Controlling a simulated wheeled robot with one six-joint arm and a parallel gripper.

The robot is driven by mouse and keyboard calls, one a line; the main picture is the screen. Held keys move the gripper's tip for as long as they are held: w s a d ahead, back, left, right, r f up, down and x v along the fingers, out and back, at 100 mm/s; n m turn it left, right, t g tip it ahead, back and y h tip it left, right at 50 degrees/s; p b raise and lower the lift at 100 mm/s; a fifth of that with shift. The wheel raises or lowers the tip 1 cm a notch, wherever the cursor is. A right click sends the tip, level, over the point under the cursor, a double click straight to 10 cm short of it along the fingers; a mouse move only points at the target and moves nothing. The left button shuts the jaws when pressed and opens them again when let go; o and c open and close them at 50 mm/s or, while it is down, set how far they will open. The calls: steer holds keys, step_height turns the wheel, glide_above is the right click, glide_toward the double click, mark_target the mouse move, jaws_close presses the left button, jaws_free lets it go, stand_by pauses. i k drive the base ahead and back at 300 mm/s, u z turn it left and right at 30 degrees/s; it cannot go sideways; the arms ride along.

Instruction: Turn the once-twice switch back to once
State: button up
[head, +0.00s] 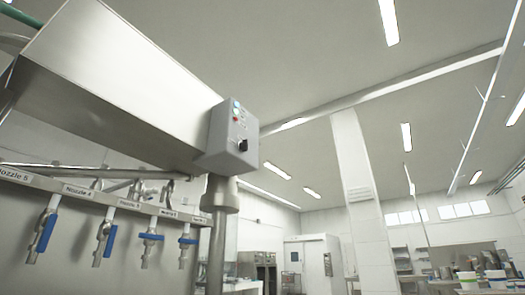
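A grey control box (232,137) is fixed at the right end of the large metal hopper, left of the picture's middle. Its front face carries a small blue button, a red one below it, and a black rotary switch (243,145) low on the face. The switch is too small to read its position or any labels, so I cannot tell whether it points to once or twice. My gripper is not in this view.
The metal hopper (110,75) fills the upper left. Below it, a labelled rail holds several nozzles with blue-handled valves (105,236). A metal post (217,235) stands under the box. A white pillar (355,180) and tables with tubs are farther back; the space right of the box looks open.

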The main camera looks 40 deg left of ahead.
mark_target(244, 146)
steer(key=i, duration=1.2)
steer(key=u, duration=1.85)
